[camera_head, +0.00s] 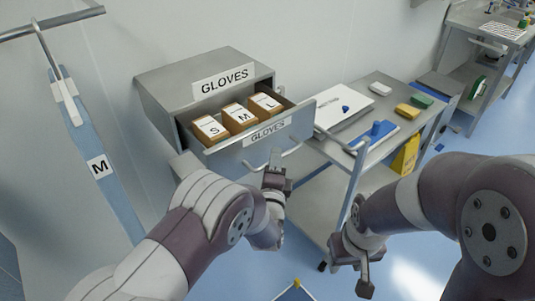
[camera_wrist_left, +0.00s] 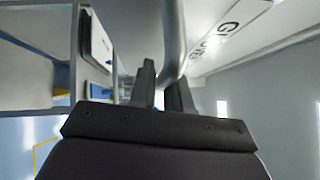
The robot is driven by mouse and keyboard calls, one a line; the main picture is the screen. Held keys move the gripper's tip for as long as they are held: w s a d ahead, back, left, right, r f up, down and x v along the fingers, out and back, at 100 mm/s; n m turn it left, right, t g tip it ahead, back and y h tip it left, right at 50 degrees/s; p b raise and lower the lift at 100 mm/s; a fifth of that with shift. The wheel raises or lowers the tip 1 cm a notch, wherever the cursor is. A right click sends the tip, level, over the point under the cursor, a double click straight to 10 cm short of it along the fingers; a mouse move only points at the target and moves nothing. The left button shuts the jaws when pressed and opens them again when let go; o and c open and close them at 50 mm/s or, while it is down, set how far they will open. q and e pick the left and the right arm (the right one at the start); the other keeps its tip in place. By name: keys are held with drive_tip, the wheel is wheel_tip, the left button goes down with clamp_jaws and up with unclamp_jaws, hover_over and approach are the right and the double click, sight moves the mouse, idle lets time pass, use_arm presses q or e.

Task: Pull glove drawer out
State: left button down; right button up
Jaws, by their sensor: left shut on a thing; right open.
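The grey glove drawer (camera_head: 235,152) is pulled partway out of its metal cabinet (camera_head: 170,90) and has a "GLOVES" label on its front. Three glove boxes marked S (camera_head: 208,130), M (camera_head: 238,117) and L (camera_head: 265,104) stand in it. My left gripper (camera_head: 275,160) is shut on the drawer's bar handle (camera_head: 291,150). In the left wrist view the handle (camera_wrist_left: 173,40) runs between the two fingers (camera_wrist_left: 165,95). My right gripper (camera_head: 352,265) is open and empty, low in front of the cart, apart from the drawer.
A metal cart (camera_head: 320,190) stands right of the drawer, with a white binder (camera_head: 343,108), a blue tray (camera_head: 365,140), and yellow (camera_head: 407,111) and green (camera_head: 421,100) blocks. A blue garment marked M (camera_head: 98,165) hangs at left. Blue floor is free between cart and arms.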

use_arm(q)
drive_tip(key=shift+s+d, duration=0.35)
drive_tip(key=shift+s, duration=0.05)
drive_tip(key=c, duration=1.2)
unclamp_jaws()
drive_tip(key=b+v, duration=0.2)
drive_tip(key=v, duration=1)
drive_tip(key=shift+s, duration=0.3)
